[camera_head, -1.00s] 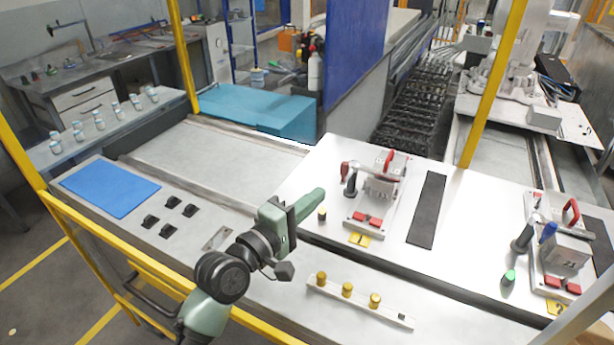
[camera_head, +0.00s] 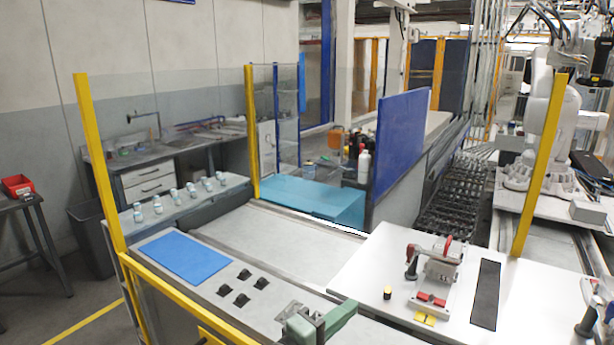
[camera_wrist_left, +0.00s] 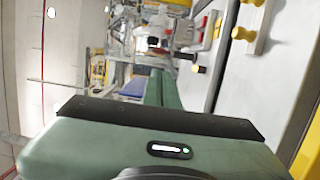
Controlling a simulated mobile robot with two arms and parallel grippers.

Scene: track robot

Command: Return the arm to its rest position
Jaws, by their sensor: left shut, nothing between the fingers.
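My left gripper (camera_head: 345,312) is dark green with a black base plate. It shows at the bottom middle edge of the head view, and the rest of its arm is cut off below. It is shut and empty, over or beside the front edge of the white table top (camera_head: 385,262). In the left wrist view the green fingers (camera_wrist_left: 162,88) lie together, pointing away from the camera. My right gripper is not in view.
A blue mat (camera_head: 187,257) and several black blocks (camera_head: 242,274) lie left. Yellow posts (camera_head: 97,165) and rails (camera_head: 185,300) border the cell.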

